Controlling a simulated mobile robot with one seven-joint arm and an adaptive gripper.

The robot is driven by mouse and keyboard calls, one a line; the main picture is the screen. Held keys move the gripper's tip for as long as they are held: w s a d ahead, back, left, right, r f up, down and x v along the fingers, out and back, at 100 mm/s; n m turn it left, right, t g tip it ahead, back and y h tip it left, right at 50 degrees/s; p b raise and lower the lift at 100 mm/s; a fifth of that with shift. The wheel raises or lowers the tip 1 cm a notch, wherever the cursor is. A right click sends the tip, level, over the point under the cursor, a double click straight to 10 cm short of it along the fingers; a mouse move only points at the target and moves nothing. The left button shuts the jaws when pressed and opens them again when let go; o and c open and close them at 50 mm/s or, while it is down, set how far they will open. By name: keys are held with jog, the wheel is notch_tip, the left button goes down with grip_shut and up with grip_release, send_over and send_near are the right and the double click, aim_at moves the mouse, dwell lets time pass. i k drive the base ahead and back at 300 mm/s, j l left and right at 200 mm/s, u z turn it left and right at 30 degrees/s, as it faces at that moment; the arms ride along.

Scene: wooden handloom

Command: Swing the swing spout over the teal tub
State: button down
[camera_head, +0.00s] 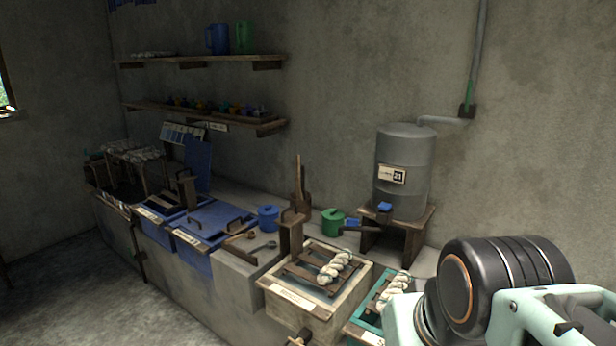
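The teal tub (354,328) is at the lower middle right, partly cut off by the bottom edge and partly hidden by my arm. A twisted pale skein (394,290) lies over it. The grey metal tank (402,165) stands on a wooden stand behind the tubs, with a blue valve handle (385,207) low on its front. A dark spout-like piece (364,229) below the handle points left, toward the green pot and the back of the cream tub, not over the teal tub. Its exact end is hard to make out. My arm fills the lower right; my gripper is out of view.
The cream tub (292,313) with a skein stands left of the teal tub. A wooden post (291,232), green pot (333,222) and blue pot (268,217) stand nearby. Blue-lidded vats (214,220) line the counter leftward. Shelves hang above; the floor at lower left is clear.

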aim_at(352, 225)
jog(key=i+j+z, duration=0.2)
jog(key=i+j, duration=0.25)
jog(key=i+j+z, duration=0.25)
jog(key=i+j, duration=0.2)
jog(key=i+j+z, duration=0.2)
jog(key=i+j, duration=0.15)
jog(key=j, duration=0.3)
jog(key=i+j+z, duration=0.1)
jog(key=j, duration=0.3)
jog(key=i+j+z, duration=0.1)
jog(key=j, duration=0.3)
jog(key=j+z, duration=0.1)
jog(key=j, duration=0.3)
jog(key=l, duration=0.3)
jog(key=i+l+u, duration=0.1)
jog(key=l, duration=0.25)
